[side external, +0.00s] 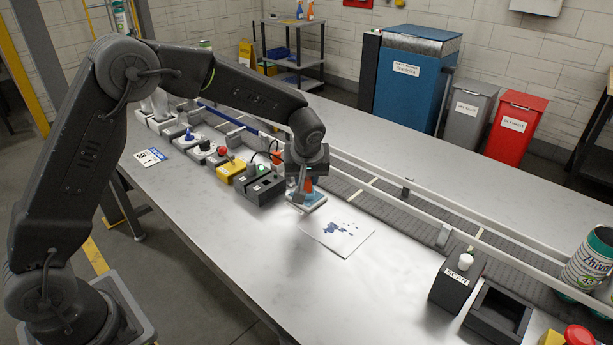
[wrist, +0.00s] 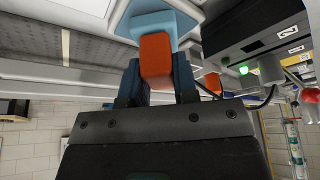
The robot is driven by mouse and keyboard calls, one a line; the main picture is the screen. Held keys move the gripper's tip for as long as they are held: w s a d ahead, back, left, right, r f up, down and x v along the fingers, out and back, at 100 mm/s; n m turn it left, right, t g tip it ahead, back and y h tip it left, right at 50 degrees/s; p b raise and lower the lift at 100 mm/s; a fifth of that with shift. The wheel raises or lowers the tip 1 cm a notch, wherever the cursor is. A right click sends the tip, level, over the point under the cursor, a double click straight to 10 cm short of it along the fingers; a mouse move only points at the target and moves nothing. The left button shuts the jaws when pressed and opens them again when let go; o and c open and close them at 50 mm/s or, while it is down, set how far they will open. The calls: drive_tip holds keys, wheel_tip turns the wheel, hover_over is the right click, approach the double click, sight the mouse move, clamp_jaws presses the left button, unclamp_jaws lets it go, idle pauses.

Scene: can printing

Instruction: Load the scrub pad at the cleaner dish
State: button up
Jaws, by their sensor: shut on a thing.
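My gripper (side external: 306,181) points down near the middle of the table, beside the conveyor. Its jaws are shut on the orange handle of the scrub pad (side external: 308,187). In the wrist view the orange handle (wrist: 156,62) sits between the blue fingers, with a light-blue base (wrist: 152,22) beyond it. A small pale dish-like piece with a bluish surface (side external: 311,205) shows right under the gripper. I take it for the cleaner dish. The pad hides part of it, and I cannot tell whether the pad touches it.
Dark boxes with a green light (side external: 266,187) stand close left of my gripper; one also shows in the wrist view (wrist: 262,42). A white sheet with blue blotches (side external: 338,235) lies to the right. The conveyor (side external: 400,214) runs behind. A can (side external: 588,262) stands far right.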

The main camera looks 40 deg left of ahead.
drive_tip(key=shift+r, duration=3.45)
drive_tip(key=s+d+f+m+h, duration=0.1)
drive_tip(key=s+m, duration=0.2)
drive_tip(key=s, duration=0.1)
drive_tip(key=s+d+f+m+t+h, duration=0.1)
drive_tip(key=s+f+m, duration=0.1)
drive_tip(key=s+m, duration=0.1)
drive_tip(key=s+d+f+m+h, duration=0.1)
drive_tip(key=s+f+m, duration=0.1)
drive_tip(key=s, duration=0.3)
drive_tip(key=shift+d+m+t, duration=0.25)
drive_tip(key=shift+m+t, duration=0.05)
drive_tip(key=shift+m, duration=0.2)
